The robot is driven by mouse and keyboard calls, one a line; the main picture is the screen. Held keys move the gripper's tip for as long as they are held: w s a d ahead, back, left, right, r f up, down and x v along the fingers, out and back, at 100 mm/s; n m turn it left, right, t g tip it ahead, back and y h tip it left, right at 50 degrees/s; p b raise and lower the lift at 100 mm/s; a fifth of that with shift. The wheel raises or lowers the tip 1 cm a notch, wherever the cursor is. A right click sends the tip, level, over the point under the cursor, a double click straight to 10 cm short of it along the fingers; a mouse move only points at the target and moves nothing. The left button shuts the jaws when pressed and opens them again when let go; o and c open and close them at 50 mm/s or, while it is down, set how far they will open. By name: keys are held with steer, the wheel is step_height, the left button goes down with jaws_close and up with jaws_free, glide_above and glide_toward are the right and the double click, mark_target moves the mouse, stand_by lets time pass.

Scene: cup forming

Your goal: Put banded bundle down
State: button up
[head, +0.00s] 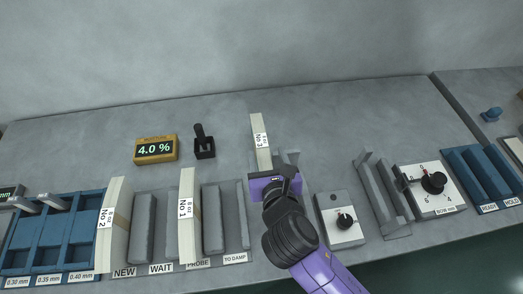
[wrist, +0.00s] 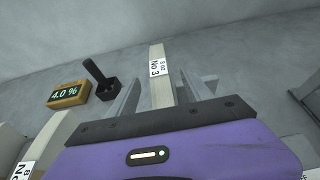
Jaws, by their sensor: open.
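A cream bundle (head: 260,145) labelled "No 3" stands on the worktop in the middle of the head view, with a white label band around it. It also shows in the wrist view (wrist: 158,75), running away between my fingers. My gripper (head: 273,167) is open at the near end of this bundle. In the wrist view my gripper (wrist: 165,88) has a finger on each side of the bundle, with a gap visible at least on the left. The bundle's near end and foot are hidden behind my gripper body.
Bundles "No 2" (head: 115,228) and "No 1" (head: 188,217) stand left, among grey dividers labelled NEW, WAIT, PROBE and TO DAMP. A yellow 4.0 % display (head: 156,149) and a black switch (head: 204,143) stand behind. Dial boxes (head: 341,220) and a blue rack (head: 482,178) lie right.

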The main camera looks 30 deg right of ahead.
mark_target(262, 144)
steer(key=shift+a+f+x, duration=0.1)
steer(key=shift+f+x, duration=0.1)
steer(key=shift+x, duration=1.6)
steer(key=shift+a+f+x, duration=0.1)
steer(key=shift+f+x, duration=0.1)
steer(key=shift+x, duration=1.55)
steer(key=shift+s, duration=0.1)
jaws_close()
steer(key=shift+r, duration=0.15)
